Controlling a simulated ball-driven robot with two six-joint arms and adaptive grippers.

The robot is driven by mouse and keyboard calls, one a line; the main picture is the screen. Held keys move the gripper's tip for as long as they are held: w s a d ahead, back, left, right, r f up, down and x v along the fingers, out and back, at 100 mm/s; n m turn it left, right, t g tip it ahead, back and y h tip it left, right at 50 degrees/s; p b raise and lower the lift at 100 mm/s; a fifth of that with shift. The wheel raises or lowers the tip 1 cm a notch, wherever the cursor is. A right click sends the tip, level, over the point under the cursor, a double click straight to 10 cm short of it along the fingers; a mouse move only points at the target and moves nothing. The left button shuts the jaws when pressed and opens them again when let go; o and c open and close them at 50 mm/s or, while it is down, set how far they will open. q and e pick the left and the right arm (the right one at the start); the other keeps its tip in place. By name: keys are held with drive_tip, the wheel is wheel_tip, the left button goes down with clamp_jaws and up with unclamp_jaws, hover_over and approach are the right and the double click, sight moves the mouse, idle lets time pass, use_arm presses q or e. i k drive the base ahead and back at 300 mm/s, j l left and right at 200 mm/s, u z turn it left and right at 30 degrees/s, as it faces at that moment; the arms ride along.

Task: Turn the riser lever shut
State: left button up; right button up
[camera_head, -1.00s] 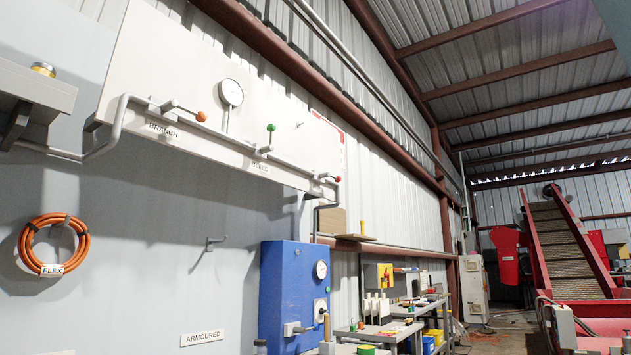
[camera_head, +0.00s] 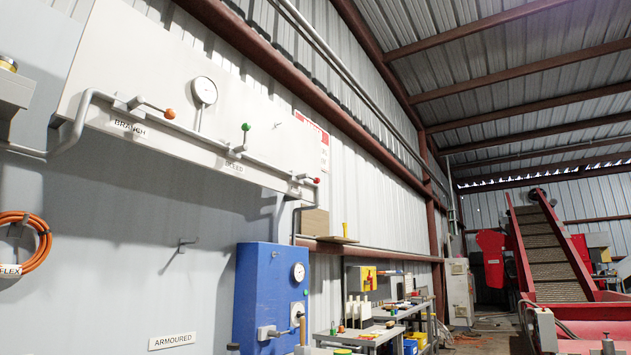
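A white panel (camera_head: 150,60) on the left wall carries a grey pipe with levers. An orange-knobbed lever (camera_head: 169,113) sits by the BRANCH label (camera_head: 130,128). A green-knobbed lever (camera_head: 245,128) stands upright by the BLEED label (camera_head: 234,166). A red-knobbed lever (camera_head: 315,180) is at the pipe's right end; the label near it is too small to read. I cannot tell which lever is the riser lever, as no readable label says riser. A round gauge (camera_head: 204,91) sits above the pipe. Neither gripper is in view.
A blue cabinet (camera_head: 265,290) with a gauge stands out from the wall below the panel. Benches (camera_head: 375,338) with tools continue beyond it. An orange cable coil (camera_head: 38,240) hangs at left. A red conveyor (camera_head: 550,250) stands at right. Floor shows between benches and conveyor.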

sight(317, 180)
drive_tip(key=i+l+z, duration=0.1)
drive_tip(key=i+l, duration=0.2)
drive_tip(key=i, duration=0.45)
drive_tip(key=i+l, duration=0.25)
drive_tip(key=i, duration=0.5)
drive_tip(key=i+l+z, duration=0.15)
drive_tip(key=i, duration=0.6)
drive_tip(key=i+l+z, duration=0.1)
drive_tip(key=i+l, duration=0.15)
drive_tip(key=i, duration=0.55)
